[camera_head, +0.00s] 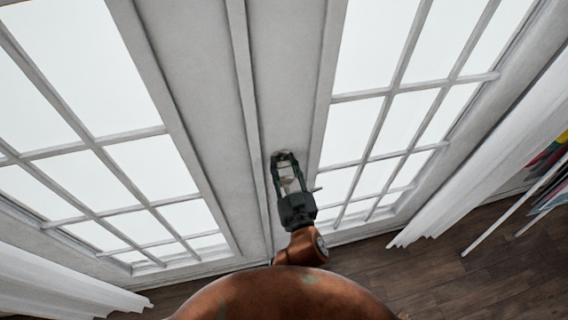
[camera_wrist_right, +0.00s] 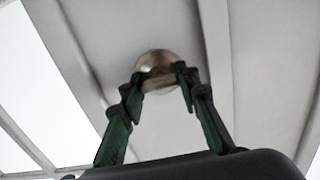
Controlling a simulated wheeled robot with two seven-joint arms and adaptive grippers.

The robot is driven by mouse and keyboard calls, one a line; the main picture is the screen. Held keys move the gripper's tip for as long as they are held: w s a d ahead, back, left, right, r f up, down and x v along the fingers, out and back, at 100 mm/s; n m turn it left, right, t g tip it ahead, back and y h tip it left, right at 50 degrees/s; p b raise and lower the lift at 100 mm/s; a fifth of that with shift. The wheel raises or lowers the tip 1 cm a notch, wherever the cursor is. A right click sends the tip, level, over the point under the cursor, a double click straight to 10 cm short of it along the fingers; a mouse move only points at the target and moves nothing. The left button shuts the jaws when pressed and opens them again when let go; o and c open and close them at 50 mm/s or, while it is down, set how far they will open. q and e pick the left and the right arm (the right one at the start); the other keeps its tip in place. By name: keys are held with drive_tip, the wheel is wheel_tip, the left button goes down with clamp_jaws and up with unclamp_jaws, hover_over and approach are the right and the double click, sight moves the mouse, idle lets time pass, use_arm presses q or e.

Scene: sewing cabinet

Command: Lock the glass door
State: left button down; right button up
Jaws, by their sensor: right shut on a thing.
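The glass door (camera_head: 250,120) is white, with paned leaves side by side, and looks closed along its middle seam. A round brownish metal lock knob (camera_wrist_right: 155,62) sits on the door frame in the right wrist view. My right gripper (camera_head: 285,158) reaches up to the door's middle post in the head view. In the right wrist view its green fingertips (camera_wrist_right: 158,76) are on both sides of the knob's bar and shut on it. The gripper mostly hides the knob in the head view. My left gripper is not in view.
White curtains hang at the left (camera_head: 60,285) and right (camera_head: 480,160) of the door. Colourful items (camera_head: 550,165) are at the far right edge. The dark wooden floor (camera_head: 440,270) is clear at lower right.

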drive_tip(key=n+p, duration=0.3)
drive_tip(key=shift+r, duration=0.15)
drive_tip(key=n+p, duration=0.3)
drive_tip(key=n, duration=0.1)
drive_tip(key=shift+n+p, duration=0.3)
drive_tip(key=shift+n, duration=0.1)
drive_tip(key=n+p, duration=0.3)
drive_tip(key=n, duration=0.2)
drive_tip(key=shift+a+f+n+p, duration=0.15)
drive_tip(key=shift+n+p, duration=0.3)
drive_tip(key=shift+n, duration=0.8)
drive_tip(key=shift+d+f+n+p, duration=0.1)
drive_tip(key=shift+n+p, duration=0.35)
drive_tip(key=shift+n, duration=0.8)
drive_tip(key=o, duration=1.2)
